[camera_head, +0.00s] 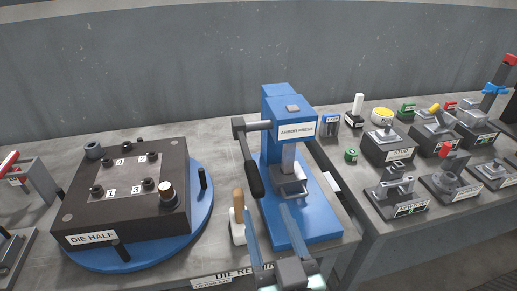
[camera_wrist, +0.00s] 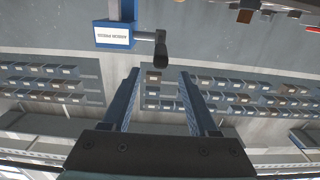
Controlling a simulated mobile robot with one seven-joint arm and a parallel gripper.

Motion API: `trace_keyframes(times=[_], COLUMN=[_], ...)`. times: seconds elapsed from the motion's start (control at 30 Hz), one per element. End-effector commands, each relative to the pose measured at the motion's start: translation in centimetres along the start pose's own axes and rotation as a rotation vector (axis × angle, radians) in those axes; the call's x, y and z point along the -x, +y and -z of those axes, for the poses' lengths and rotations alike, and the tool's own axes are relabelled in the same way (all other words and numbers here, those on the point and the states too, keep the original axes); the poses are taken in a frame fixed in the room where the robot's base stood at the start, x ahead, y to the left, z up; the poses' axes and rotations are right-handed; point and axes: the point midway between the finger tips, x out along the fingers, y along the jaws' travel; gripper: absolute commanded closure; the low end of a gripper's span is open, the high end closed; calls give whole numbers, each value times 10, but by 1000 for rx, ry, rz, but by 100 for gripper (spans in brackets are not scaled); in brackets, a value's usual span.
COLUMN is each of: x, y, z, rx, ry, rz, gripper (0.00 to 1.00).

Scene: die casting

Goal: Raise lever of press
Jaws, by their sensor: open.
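The blue arbor press (camera_head: 285,105) stands in the middle of the bench, with its name label facing me. Its lever (camera_head: 252,170) has a black grip that hangs down from a grey hub on the press's left side. My gripper (camera_head: 266,209) is open and empty, in front of and below the grip in the head view. The lever's dark grip (camera_wrist: 160,52) points toward the camera, just beyond the gap between my open fingers (camera_wrist: 160,74). I see no contact with it.
A die half (camera_head: 125,190) sits on a blue round turntable (camera_head: 200,215) to the left. A wooden-handled tool (camera_head: 238,205) stands close to the left of the lever. Several labelled fixtures (camera_head: 388,145) fill the bench at right. The wall is behind.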

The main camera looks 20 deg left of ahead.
Motion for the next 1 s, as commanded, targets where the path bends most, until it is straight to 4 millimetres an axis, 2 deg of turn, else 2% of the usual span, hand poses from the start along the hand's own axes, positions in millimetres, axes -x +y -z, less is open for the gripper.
trace_keyframes(times=[0.17, 0.6, 0.8, 1.0], x=[-17, -103, -124, -129], y=[-1, -1, -1, -1], z=[2, 2, 1, 0], rx=[-1, 2, 0, 0], ry=[1, 0, 1, 0], rz=[5, 3, 2, 1], gripper=[40, 40, 40, 40])
